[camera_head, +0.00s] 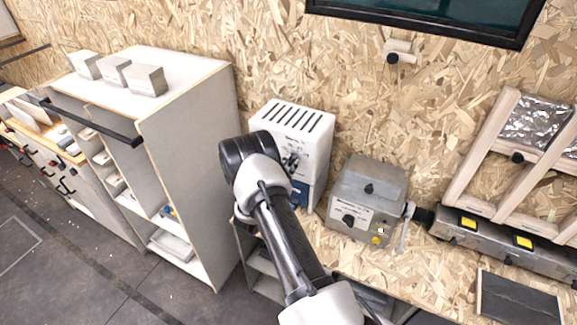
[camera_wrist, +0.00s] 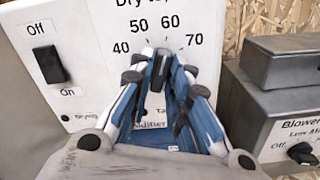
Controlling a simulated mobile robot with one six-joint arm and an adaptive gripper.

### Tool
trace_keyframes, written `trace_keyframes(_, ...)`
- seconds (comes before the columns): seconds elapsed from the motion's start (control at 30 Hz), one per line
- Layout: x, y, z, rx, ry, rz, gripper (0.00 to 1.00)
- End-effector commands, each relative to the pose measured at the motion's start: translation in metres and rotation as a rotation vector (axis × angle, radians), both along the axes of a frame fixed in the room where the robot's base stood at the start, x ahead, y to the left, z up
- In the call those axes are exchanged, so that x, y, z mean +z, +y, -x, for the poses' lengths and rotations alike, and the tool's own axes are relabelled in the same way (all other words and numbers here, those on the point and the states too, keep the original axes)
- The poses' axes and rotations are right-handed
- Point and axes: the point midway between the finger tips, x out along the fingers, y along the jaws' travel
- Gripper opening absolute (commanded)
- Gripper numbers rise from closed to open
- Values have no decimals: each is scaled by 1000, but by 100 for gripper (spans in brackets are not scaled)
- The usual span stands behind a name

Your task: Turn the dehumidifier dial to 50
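The dehumidifier (camera_head: 301,121) is a white box with slots on top, standing on the bench against the wall. In the wrist view its front panel (camera_wrist: 92,22) shows the numbers 40, 50, 60 and 70 in an arc. The dark dial (camera_wrist: 160,68) sits below 50 and 60 and is mostly hidden by my fingers; I cannot read its setting. My gripper (camera_wrist: 163,72), with blue and white fingers, has its tips drawn close together around the dial. In the head view my gripper (camera_head: 290,162) is at the box's front, partly hidden by my wrist.
A black rocker switch (camera_wrist: 48,64) marked Off and On is left of the numbers. A grey blower box (camera_head: 368,190) with knobs and a side lever stands close on the right. A tall white shelf unit (camera_head: 190,120) stands on the left.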

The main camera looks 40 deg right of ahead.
Motion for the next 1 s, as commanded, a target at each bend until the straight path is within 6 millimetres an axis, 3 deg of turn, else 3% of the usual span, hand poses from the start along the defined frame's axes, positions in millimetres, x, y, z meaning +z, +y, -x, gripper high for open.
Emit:
trace_keyframes(0.2,0,0,0,0,0,0,0)
trace_keyframes(0.67,0,0,0,0,33,14,0)
trace_keyframes(1.0,-2,0,0,0,232,94,0)
